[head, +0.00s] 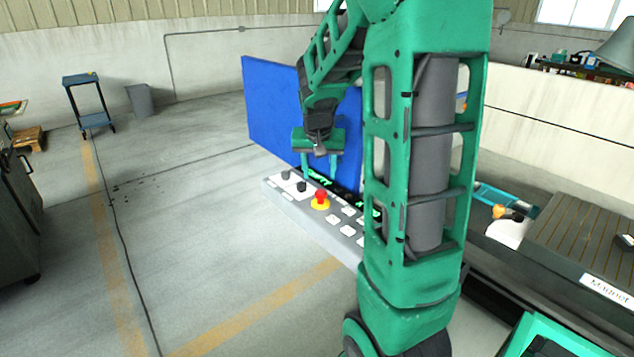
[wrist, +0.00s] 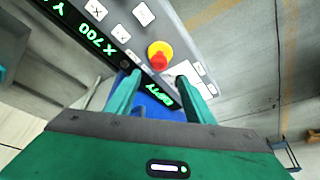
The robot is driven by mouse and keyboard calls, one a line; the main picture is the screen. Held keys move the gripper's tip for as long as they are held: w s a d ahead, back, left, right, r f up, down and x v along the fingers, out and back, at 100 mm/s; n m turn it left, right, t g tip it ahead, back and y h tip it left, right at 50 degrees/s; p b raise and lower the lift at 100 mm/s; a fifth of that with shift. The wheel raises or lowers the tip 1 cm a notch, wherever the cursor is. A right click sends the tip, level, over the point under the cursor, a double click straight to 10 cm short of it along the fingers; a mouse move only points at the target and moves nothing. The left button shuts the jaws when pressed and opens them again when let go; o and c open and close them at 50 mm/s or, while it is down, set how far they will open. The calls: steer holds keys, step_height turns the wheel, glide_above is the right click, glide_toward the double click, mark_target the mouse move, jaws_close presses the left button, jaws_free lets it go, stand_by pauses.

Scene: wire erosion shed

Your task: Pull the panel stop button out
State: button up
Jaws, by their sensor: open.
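The panel stop button (head: 320,197) is a red knob on a yellow round base, on the sloped grey control panel (head: 291,205). In the wrist view the stop button (wrist: 159,58) lies beyond the fingertips, near the middle top. My gripper (head: 319,174) is open and empty, above and behind the button in the head view. In the wrist view my gripper (wrist: 160,82) has its two green fingers spread apart, with the button between their lines but apart from them. I cannot tell from these frames how far the knob stands out.
Black knobs (head: 301,186) and white push buttons (head: 348,211) sit close around the stop button. A display with green digits (wrist: 97,42) borders it. A large blue panel (head: 268,100) stands behind.

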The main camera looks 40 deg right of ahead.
steer(key=shift+v, duration=1.2)
steer(key=s+a+n+g+y, duration=0.1)
steer(key=s+a, duration=0.3)
steer(key=s, duration=0.5)
steer(key=s+a+f+n+g+y, duration=0.1)
steer(key=s+a, duration=0.4)
steer(key=s, duration=0.3)
steer(key=s+a+n+g+y, duration=0.1)
steer(key=s+a, duration=0.3)
steer(key=s, duration=0.5)
steer(key=shift+s+a+f+y, duration=0.3)
steer(key=shift+a, duration=0.1)
